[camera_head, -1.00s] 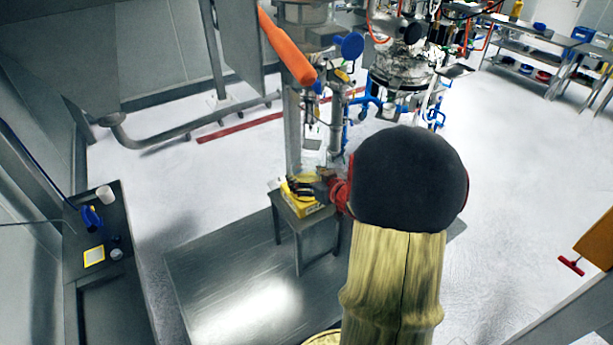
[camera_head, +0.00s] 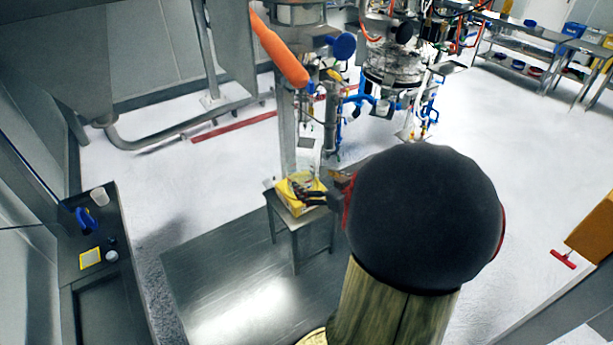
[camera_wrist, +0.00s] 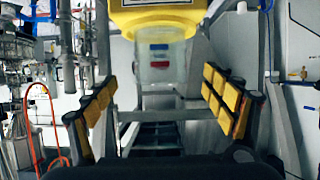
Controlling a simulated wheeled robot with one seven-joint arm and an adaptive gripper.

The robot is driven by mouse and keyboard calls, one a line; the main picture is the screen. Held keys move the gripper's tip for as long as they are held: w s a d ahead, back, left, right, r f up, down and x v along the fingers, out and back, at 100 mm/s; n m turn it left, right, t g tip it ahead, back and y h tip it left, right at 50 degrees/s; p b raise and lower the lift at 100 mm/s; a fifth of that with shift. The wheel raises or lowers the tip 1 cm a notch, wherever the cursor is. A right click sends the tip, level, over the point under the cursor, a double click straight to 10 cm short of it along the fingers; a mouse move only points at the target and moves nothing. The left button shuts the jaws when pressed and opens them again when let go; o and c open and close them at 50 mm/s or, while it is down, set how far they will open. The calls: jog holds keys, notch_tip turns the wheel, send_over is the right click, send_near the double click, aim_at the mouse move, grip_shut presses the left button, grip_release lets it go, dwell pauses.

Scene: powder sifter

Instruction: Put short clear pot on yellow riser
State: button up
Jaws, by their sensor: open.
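The short clear pot (camera_wrist: 160,62) is see-through, with red and blue marks. In the wrist view, which looks upside down, its base meets the yellow riser (camera_wrist: 155,17), so it appears to stand on it. In the head view the yellow riser (camera_head: 301,207) sits on a small metal table, and the pot (camera_head: 302,178) is faint and partly hidden there. My gripper (camera_wrist: 160,92) is open, with yellow-padded fingers left and right of the pot and gaps on both sides.
The small metal table (camera_head: 297,226) has little bare top around the riser. A steel column with an orange part (camera_head: 283,52) rises behind it. Glass and pipe equipment (camera_head: 392,65) stands further back. A dark bench (camera_head: 90,275) with small items is at the left.

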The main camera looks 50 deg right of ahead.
jog(key=shift+v, duration=1.75)
jog(key=shift+w, duration=0.1)
